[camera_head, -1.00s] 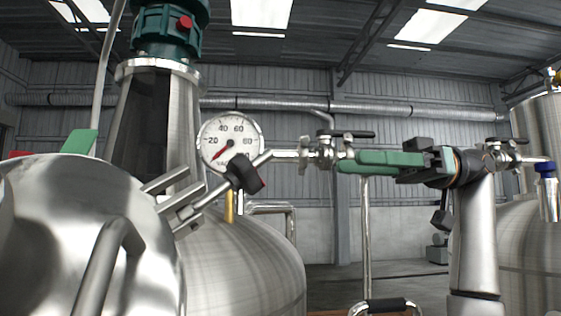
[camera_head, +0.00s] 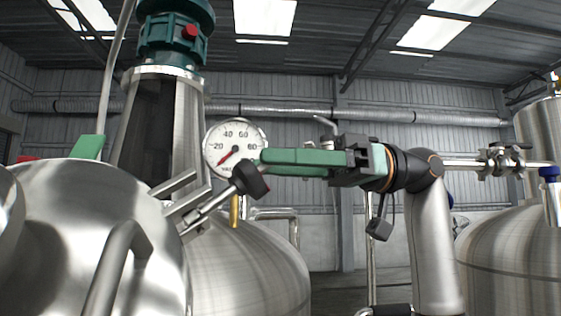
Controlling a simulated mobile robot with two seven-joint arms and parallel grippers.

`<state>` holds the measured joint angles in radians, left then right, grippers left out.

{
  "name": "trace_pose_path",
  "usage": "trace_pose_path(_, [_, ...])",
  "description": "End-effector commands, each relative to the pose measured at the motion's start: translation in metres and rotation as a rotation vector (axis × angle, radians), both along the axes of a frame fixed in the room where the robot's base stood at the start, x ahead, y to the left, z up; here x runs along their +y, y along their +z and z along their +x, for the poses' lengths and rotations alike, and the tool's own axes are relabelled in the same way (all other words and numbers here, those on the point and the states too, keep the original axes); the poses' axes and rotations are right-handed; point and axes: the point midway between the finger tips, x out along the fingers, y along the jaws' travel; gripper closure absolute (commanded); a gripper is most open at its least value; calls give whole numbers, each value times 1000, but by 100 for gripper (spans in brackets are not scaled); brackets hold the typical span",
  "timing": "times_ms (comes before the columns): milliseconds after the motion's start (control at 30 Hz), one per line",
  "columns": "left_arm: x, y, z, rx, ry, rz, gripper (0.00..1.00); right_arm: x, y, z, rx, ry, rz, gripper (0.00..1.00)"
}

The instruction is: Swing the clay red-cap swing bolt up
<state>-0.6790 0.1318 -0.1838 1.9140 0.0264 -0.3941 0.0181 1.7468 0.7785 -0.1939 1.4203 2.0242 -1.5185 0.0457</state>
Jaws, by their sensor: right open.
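The swing bolt has a steel rod with a dark, faintly reddish cap (camera_head: 251,180). It leans out to the upper right from the bracket bars at the right side of a polished steel lid (camera_head: 95,215). My right gripper (camera_head: 264,157) comes in level from the right, its green fingers open and pointing left. Their tips are just above and right of the cap, near the gauge's right edge. Nothing shows held between them. Whether they touch the cap, and the gap between them, is hard to tell.
A round pressure gauge (camera_head: 235,148) stands right behind the cap. A tall steel housing with a green motor (camera_head: 175,35) rises behind the lid. A handle (camera_head: 115,262) curves over the lid's front. A valve (camera_head: 500,160) and another tank (camera_head: 512,255) are at right.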

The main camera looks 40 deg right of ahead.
Motion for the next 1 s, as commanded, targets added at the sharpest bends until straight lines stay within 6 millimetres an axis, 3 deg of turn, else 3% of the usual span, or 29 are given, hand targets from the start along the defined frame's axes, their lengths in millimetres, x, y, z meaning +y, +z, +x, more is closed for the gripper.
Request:
trace_pose_path(133, [0, 0, 0, 0, 0, 0, 100, 0, 0, 0, 0, 0, 0, 56])
trace_pose_path(533, [0, 0, 0, 0, 0, 0, 100, 0, 0, 0, 0, 0, 0, 100])
trace_pose_path(1000, [0, 0, 0, 0, 0, 0, 100, 0, 0, 0, 0, 0, 0, 100])
